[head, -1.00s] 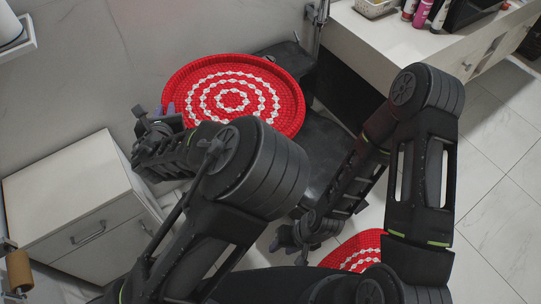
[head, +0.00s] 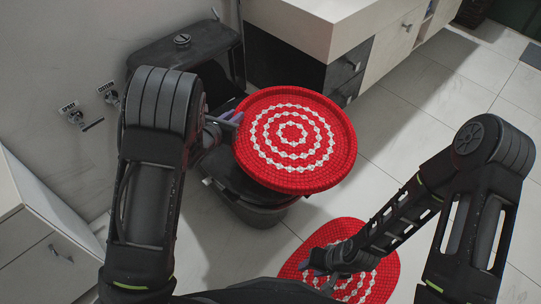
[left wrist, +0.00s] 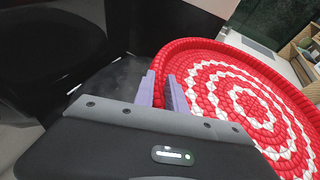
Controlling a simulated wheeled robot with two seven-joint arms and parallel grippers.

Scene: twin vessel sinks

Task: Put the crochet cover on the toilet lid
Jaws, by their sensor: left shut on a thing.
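The crochet cover (head: 295,140) is a round red disc with white rings and a raised rim. My left gripper (head: 236,118) is shut on its left rim. The left wrist view shows the purple fingertips (left wrist: 162,92) on either side of the red rim, with the cover (left wrist: 245,100) spreading to the right. The black toilet (head: 262,214) stands below and behind the cover, its tank (head: 190,65) against the wall. The cover hides most of the lid, and I cannot tell whether they touch. My right gripper (head: 318,272) is low, over the red rug; its jaw state is unclear.
A matching red and white rug (head: 378,275) lies on the tiled floor in front of the toilet. A vanity counter (head: 320,25) with drawers stands behind the cover. A white cabinet (head: 40,235) is at the left. The floor at the right is clear.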

